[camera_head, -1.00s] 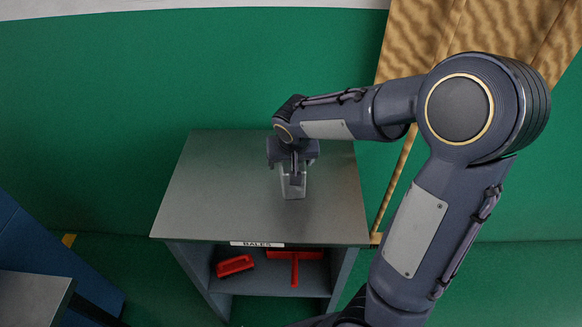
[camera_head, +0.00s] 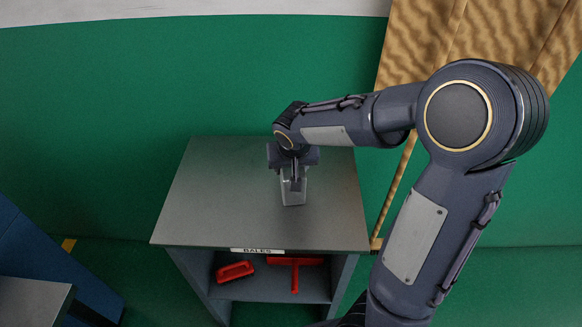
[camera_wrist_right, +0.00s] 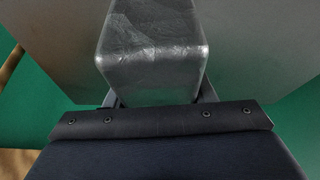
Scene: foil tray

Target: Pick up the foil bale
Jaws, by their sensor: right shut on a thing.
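The foil bale (camera_head: 294,192) is a small silvery block on the grey table top (camera_head: 220,195), in the middle towards the right. My right gripper (camera_head: 293,176) reaches down over it and is shut on it. In the right wrist view the bale (camera_wrist_right: 152,55) fills the upper middle, with crinkled shiny faces, and the finger edges of my gripper (camera_wrist_right: 158,98) show on both sides of it. Whether the bale touches the table or hangs just above it, I cannot tell. My left gripper is not in view.
The table front has a label reading BALES (camera_head: 257,251). A shelf below holds a red brush (camera_head: 235,271) and a red T-shaped tool (camera_head: 295,270). A blue unit (camera_head: 35,245) stands at the left. The table's left half is clear.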

